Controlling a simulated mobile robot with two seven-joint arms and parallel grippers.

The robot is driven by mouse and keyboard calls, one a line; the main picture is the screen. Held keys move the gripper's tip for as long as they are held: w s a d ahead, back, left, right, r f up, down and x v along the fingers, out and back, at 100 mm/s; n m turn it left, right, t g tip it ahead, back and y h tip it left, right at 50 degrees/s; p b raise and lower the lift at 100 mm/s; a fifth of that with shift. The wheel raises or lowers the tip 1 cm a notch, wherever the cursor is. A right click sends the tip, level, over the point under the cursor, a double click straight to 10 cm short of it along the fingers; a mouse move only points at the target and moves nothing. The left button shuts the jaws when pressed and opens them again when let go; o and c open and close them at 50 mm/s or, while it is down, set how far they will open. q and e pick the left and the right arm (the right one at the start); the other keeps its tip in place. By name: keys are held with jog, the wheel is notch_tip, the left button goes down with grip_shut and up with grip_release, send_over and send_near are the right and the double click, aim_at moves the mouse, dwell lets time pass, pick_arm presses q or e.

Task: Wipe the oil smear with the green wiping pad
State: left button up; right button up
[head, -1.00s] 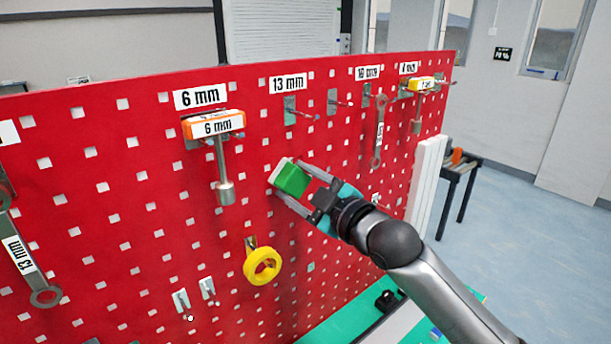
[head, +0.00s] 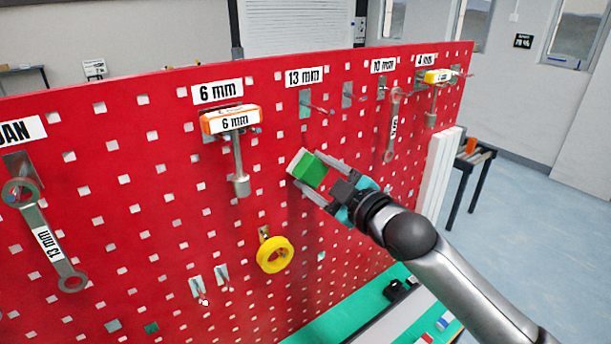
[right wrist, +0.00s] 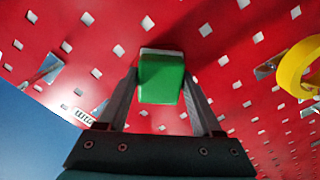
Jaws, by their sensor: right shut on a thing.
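The green wiping pad (head: 311,169) has a green body and a white face turned to the red pegboard (head: 130,220). My right gripper (head: 316,181) is shut on it in front of the board, below the 13 mm label. In the right wrist view the green pad (right wrist: 161,80) sits between the two fingers (right wrist: 160,95), its white edge close to the board; I cannot tell whether it touches. I cannot make out an oil smear on the board in either view. My left gripper is not in view.
An orange 6 mm tool (head: 231,120) hangs left of the pad. A yellow ring (head: 275,254) hangs below it, and also shows in the right wrist view (right wrist: 300,68). Wrenches (head: 45,235) hang at the far left and right. A green-topped bench (head: 345,318) lies below.

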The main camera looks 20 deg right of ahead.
aim_at(301, 179)
jog(key=shift+w+d+r+p, duration=0.1)
jog(key=shift+w+d+p, duration=0.15)
jog(key=shift+d+p, duration=0.2)
jog(key=shift+w+d+r+p, duration=0.1)
jog(key=shift+w+d+p, duration=0.1)
jog(key=shift+d+p, duration=0.25)
jog(key=shift+s+a+f+p, duration=0.1)
jog(key=shift+s+a+p, duration=0.25)
jog(key=shift+a, duration=0.5)
jog(key=shift+s+a+r+p, duration=0.1)
jog(key=shift+s+a+p, duration=0.25)
jog(key=shift+a, duration=0.45)
jog(key=shift+s+a+f+p, duration=0.1)
jog(key=shift+s+a+p, duration=0.25)
jog(key=shift+a, duration=0.5)
jog(key=shift+w, duration=0.1)
jog(key=shift+s+d+p, duration=0.2)
jog(key=shift+s+p, duration=0.2)
jog(key=shift+s, duration=0.15)
jog(key=v, duration=0.2)
jog(key=shift+s+d+p, duration=0.1)
jog(key=shift+s+p, duration=0.2)
jog(key=shift+p, duration=0.05)
jog(key=shift+v, duration=1.15)
